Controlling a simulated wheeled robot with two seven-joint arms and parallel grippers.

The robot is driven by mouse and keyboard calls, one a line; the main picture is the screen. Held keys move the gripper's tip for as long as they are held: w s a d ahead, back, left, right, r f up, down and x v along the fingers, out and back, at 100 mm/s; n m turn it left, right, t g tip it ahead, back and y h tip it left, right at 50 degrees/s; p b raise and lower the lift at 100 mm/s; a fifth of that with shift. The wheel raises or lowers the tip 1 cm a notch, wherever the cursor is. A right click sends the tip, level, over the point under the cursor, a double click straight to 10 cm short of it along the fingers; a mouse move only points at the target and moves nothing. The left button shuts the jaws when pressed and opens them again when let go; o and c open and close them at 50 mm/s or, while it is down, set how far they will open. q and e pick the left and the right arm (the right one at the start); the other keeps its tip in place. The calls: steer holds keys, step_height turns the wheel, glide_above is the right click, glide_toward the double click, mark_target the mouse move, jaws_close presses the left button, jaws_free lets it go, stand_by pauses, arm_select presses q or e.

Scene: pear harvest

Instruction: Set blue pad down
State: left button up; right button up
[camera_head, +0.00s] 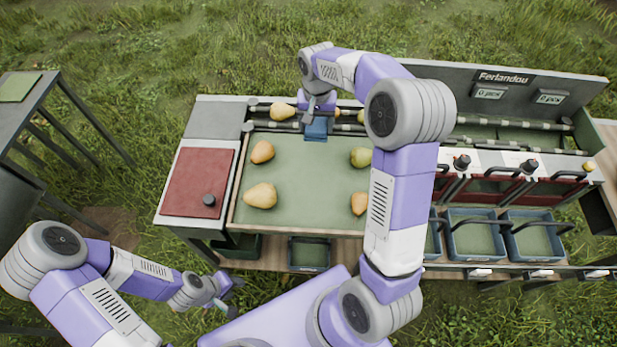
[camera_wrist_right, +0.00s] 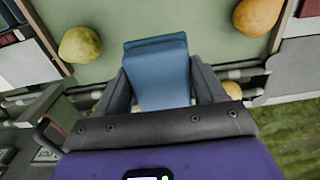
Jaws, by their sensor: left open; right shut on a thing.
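The blue pad (camera_head: 316,128) is at the back edge of the green sorting tray in the head view. My right gripper (camera_head: 318,108) is shut on it from the far side. In the right wrist view the blue pad (camera_wrist_right: 158,70) sits between the two grey fingers, with the green tray surface beyond it. Whether the pad touches the tray I cannot tell. My left gripper (camera_head: 228,292) is open and empty, low at the front left, off the table.
Several pears, such as one large yellow pear (camera_head: 260,195), lie on the green tray (camera_head: 300,215). A red mat (camera_head: 199,182) with a dark knob lies left. Blue crates (camera_head: 478,237) stand front right. Rails run behind the tray. The tray's middle is clear.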

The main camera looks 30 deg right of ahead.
mark_target(314, 154)
steer(key=shift+w+f, duration=0.25)
steer(key=shift+f, duration=0.4)
step_height(314, 154, down, 10)
steer(key=shift+w+b, duration=0.1)
steer(key=shift+b, duration=1.05)
arm_select(q)
steer(key=f, duration=0.3)
steer(key=shift+w, duration=0.3)
arm_select(e)
steer(key=o, duration=0.6)
steer(key=shift+f, duration=0.1)
steer(key=shift+c, duration=0.2)
steer(key=o, duration=0.4)
arm_select(q)
steer(key=shift+f, duration=0.1)
arm_select(e)
steer(key=shift+o, duration=0.2)
arm_select(q)
step_height(314, 154, up, 2)
steer(key=shift+r+p, duration=0.2)
steer(key=shift+p, duration=0.95)
arm_select(e)
step_height(314, 154, up, 12)
steer(key=shift+r, duration=0.2)
